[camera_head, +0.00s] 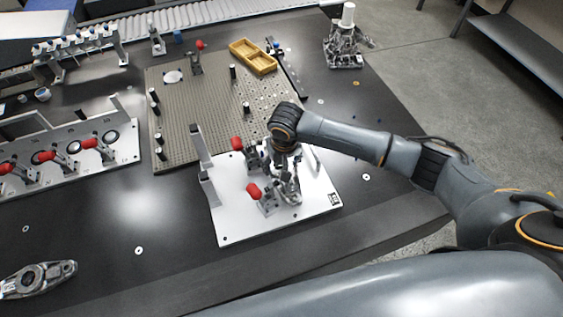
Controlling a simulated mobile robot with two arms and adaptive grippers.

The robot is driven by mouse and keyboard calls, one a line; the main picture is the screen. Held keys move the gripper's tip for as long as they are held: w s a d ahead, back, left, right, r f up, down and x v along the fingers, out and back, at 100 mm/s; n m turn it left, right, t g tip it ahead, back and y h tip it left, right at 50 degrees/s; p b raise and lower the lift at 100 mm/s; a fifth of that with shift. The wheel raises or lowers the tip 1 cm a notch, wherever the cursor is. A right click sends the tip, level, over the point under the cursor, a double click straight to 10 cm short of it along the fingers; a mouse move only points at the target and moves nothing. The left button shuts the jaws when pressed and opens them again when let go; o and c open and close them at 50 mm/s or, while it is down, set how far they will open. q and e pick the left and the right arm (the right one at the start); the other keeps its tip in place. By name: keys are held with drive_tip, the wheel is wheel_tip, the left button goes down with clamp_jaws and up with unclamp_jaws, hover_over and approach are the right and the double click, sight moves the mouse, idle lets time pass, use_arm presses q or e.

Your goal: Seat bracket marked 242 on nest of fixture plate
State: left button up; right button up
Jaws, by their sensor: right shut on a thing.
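The white fixture plate (235,228) lies near the middle front of the dark table, with red-handled clamps (262,196) and grey uprights on it. My right gripper (287,176) points down over the right half of this plate. It is shut on a grey metal part (290,191), seemingly a bracket, low at the plate. The gripper and clamps partly hide the part, so I cannot read a number on it or tell whether it touches the nest. My left gripper is not in view.
A perforated plate (205,118) with black posts and a yellow tray (253,56) lies behind. Another clamp fixture (70,165) is at left. A grey casting (40,279) lies front left; another metal piece (344,52) stands back right. The table front left of centre is mostly clear.

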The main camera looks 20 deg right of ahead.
drive_tip(key=shift+f+b, duration=0.6)
drive_tip(key=shift+f, duration=0.7)
idle(0.4)
drive_tip(key=o, duration=1.6)
drive_tip(key=shift+c, duration=0.2)
drive_tip(key=shift+o, duration=0.9)
wheel_tip(320, 180, up, 12)
drive_tip(key=s, duration=0.1)
drive_tip(key=shift+s, duration=0.4)
